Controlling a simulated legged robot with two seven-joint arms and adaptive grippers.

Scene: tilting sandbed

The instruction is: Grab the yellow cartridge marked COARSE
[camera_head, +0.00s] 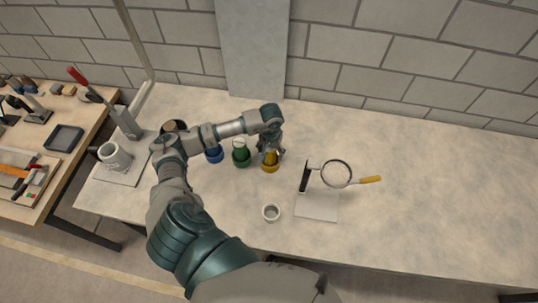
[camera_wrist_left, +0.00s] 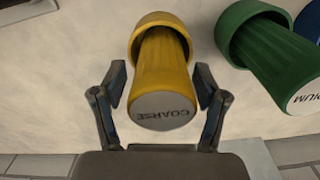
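The yellow cartridge (camera_wrist_left: 162,75) has a pale end cap reading COARSE and stands in a round yellow holder (camera_wrist_left: 150,18). In the head view the yellow cartridge (camera_head: 271,157) and holder (camera_head: 270,169) are partly hidden by my left gripper (camera_head: 270,151). In the wrist view the left gripper (camera_wrist_left: 161,84) is open, one finger on each side of the cartridge, with a small gap on both sides. My right gripper is in neither view.
A green cartridge (camera_wrist_left: 272,50) in a green holder stands close beside the yellow one, with a blue holder (camera_head: 214,155) beyond. A magnifier (camera_head: 336,174) on a stand is to the right, a small cup (camera_head: 271,212) in front. The table's right side is clear.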

